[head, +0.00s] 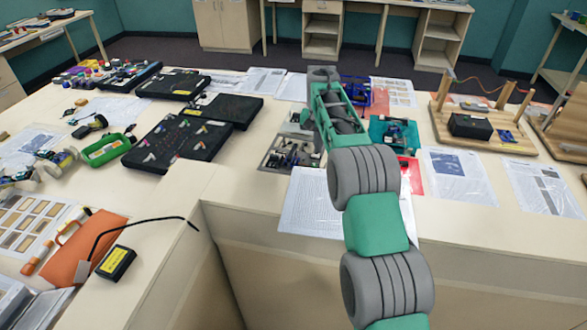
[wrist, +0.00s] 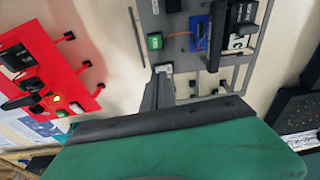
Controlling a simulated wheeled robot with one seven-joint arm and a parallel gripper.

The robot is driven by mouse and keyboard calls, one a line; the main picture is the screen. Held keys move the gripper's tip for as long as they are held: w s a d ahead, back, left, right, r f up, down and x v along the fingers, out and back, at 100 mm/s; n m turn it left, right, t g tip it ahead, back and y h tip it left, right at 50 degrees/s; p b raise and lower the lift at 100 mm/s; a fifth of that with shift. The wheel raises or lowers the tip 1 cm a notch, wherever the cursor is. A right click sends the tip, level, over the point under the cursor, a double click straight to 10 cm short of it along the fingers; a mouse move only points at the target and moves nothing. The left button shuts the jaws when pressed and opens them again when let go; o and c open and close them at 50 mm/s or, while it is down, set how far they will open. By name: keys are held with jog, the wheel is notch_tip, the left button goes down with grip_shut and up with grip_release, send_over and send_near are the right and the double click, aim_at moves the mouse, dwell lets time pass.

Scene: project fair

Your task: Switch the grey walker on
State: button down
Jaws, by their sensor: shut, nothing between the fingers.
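The grey walker (head: 283,160) lies on the table just left of my arm in the head view. In the wrist view its grey frame (wrist: 205,8) fills the top middle. It carries a blue board (wrist: 199,32), a black block (wrist: 238,18) and a small green block (wrist: 155,41). My gripper (wrist: 163,72) is shut and empty, its dark fingertips at the walker's near edge, close to the green block. I cannot tell whether they touch the walker. In the head view my arm hides the fingertips. I see no clear lit lamp on the grey walker.
A red walker (wrist: 50,65) with a lit yellow lamp lies beside it. A teal walker (head: 378,130) and a blue one (head: 357,88) stand behind. Black cases (head: 165,150) lie left. A wooden stand (head: 500,140) is at right. Paper (head: 308,215) lies in front.

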jog(key=shift+f+b, duration=0.55)
jog(key=shift+f, duration=0.45)
jog(key=shift+s, duration=0.1)
notch_tip(320, 180, up, 7)
jog(key=p, duration=0.7)
dwell(0.4)
jog(key=shift+r, duration=0.2)
jog(key=s+r+n+t+b, duration=0.1)
jog(key=s+r, duration=0.5)
jog(key=s, duration=0.3)
jog(key=s+r+n+b, duration=0.1)
jog(key=s+r, duration=0.5)
jog(key=s, duration=0.3)
jog(key=shift+n+t+y, duration=0.3)
jog(key=shift+n+t, duration=0.5)
jog(key=shift+t, duration=0.1)
jog(key=s+f, duration=0.2)
jog(key=s, duration=0.4)
jog(key=s+f, duration=0.2)
jog(key=s, duration=0.5)
jog(key=s+f+b, duration=0.1)
jog(key=s+f, duration=0.2)
jog(key=s, duration=0.4)
jog(key=shift+f, duration=0.1)
